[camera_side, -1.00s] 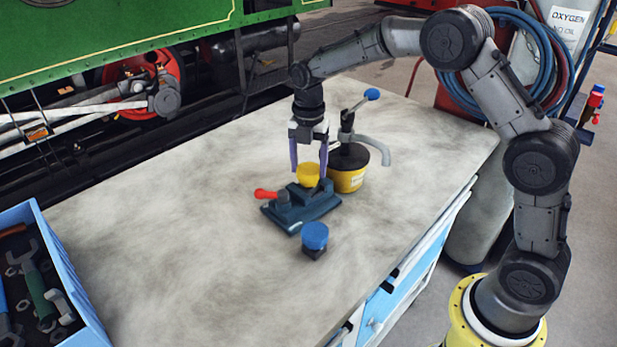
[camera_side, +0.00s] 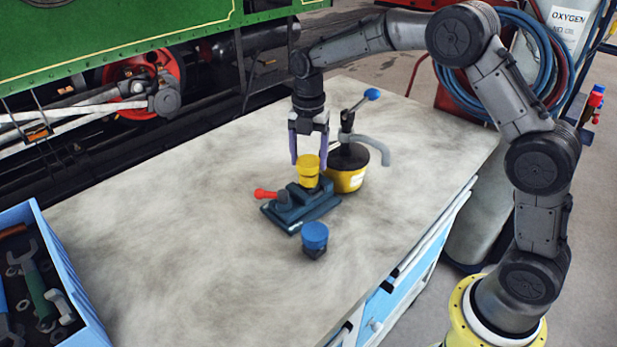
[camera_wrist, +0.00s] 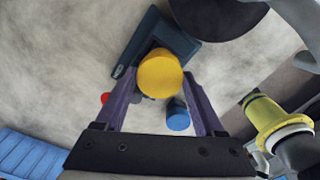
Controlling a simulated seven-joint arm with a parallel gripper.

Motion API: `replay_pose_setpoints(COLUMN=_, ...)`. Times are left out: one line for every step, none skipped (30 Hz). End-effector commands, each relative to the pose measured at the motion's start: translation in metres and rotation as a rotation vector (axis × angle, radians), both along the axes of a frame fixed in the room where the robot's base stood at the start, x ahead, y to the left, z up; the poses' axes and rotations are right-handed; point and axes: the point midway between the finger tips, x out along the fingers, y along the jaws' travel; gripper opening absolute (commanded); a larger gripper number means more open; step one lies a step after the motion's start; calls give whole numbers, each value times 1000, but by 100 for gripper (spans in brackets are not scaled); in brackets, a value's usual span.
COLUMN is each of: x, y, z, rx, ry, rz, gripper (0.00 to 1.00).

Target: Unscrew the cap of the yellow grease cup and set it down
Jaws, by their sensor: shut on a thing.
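The yellow cap (camera_side: 308,162) is between the fingertips of my gripper (camera_side: 309,167), which is shut on it. In the wrist view my gripper (camera_wrist: 163,76) has a finger on each side of the round yellow cap (camera_wrist: 160,73). The lower yellow part of the grease cup (camera_side: 308,180) stands upright directly below, held in a dark teal vise (camera_side: 302,208). The cap sits higher than this part; I cannot tell whether they still touch. In the wrist view the cap hides the lower part.
A blue-capped cup (camera_side: 314,236) stands in front of the vise. A yellow and black pot (camera_side: 348,178) with a lever and grey spout is close behind it. The vise has a red handle (camera_side: 265,194). A blue tool crate (camera_side: 85,320) is at left. The bench between is clear.

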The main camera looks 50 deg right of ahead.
Motion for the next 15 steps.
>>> replay_pose_setpoints(x=0, y=0, z=2, rx=0, ry=-1, rz=0, gripper=8)
replay_pose_setpoints(x=0, y=0, z=2, rx=0, ry=-1, rz=0, gripper=8)
replay_pose_setpoints(x=0, y=0, z=3, rx=0, ry=-1, rz=0, gripper=8)
replay_pose_setpoints(x=0, y=0, z=3, rx=0, ry=-1, rz=0, gripper=8)
replay_pose_setpoints(x=0, y=0, z=3, rx=0, ry=-1, rz=0, gripper=8)
replay_pose_setpoints(x=0, y=0, z=4, rx=0, ry=-1, rz=0, gripper=8)
replay_pose_setpoints(x=0, y=0, z=4, rx=0, ry=-1, rz=0, gripper=8)
replay_pose_setpoints(x=0, y=0, z=4, rx=0, ry=-1, rz=0, gripper=8)
replay_pose_setpoints(x=0, y=0, z=5, rx=0, ry=-1, rz=0, gripper=8)
replay_pose_setpoints(x=0, y=0, z=6, rx=0, ry=-1, rz=0, gripper=8)
replay_pose_setpoints(x=0, y=0, z=7, rx=0, ry=-2, rz=0, gripper=8)
replay_pose_setpoints(x=0, y=0, z=9, rx=0, ry=-2, rz=0, gripper=8)
replay_pose_setpoints(x=1, y=0, z=10, rx=0, ry=-2, rz=0, gripper=8)
replay_pose_setpoints(x=1, y=0, z=12, rx=0, ry=-3, rz=0, gripper=8)
replay_pose_setpoints(x=1, y=0, z=14, rx=0, ry=-3, rz=0, gripper=8)
